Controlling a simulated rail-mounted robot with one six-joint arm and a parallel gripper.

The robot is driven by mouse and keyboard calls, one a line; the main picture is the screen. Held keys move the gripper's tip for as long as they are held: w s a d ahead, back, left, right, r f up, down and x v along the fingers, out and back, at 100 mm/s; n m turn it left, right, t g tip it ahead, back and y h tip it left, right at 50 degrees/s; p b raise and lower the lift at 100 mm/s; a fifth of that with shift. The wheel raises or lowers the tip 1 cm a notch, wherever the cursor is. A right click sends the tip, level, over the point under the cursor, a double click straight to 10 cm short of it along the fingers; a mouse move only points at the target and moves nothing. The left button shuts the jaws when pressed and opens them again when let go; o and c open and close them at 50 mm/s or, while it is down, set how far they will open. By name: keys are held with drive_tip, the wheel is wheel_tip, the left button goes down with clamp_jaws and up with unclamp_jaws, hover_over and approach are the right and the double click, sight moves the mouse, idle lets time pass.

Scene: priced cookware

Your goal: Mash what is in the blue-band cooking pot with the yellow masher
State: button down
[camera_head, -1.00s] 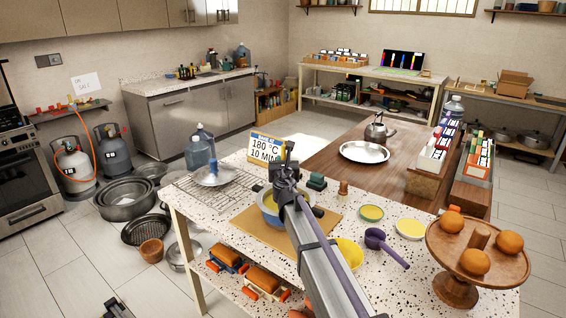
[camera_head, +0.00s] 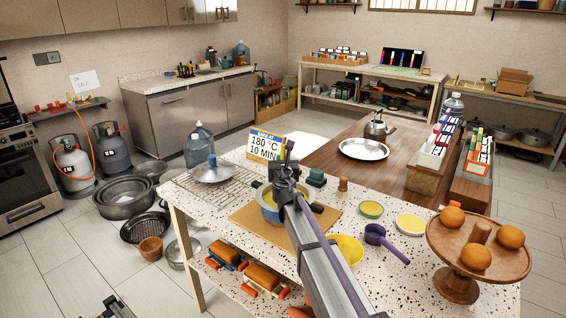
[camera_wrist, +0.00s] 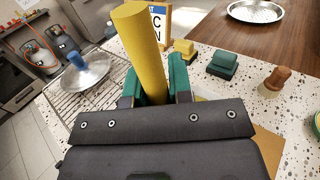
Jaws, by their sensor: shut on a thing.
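The cooking pot (camera_head: 268,205) stands on a tan board on the speckled table, with yellowish content partly visible inside. My arm covers much of it, and the blue of its wall shows. My gripper (camera_wrist: 153,95) is shut on the yellow masher (camera_wrist: 139,45), whose thick yellow handle rises between the green-lined fingers, leaning slightly left. In the head view my gripper (camera_head: 287,172) is over the pot. The masher's lower end is hidden, so I cannot tell how deep it sits in the pot.
A lid with a blue knob (camera_head: 212,172) rests on a wire rack at left. A sign (camera_head: 266,146) stands behind the pot. A yellow bowl (camera_head: 346,249), purple ladle (camera_head: 376,234) and wooden fruit stand (camera_head: 457,284) are to the right.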

drive_tip(key=r+p, duration=0.2)
drive_tip(key=w+r+p, duration=0.1)
drive_tip(key=shift+d, duration=0.25)
drive_tip(key=shift+f, duration=0.35)
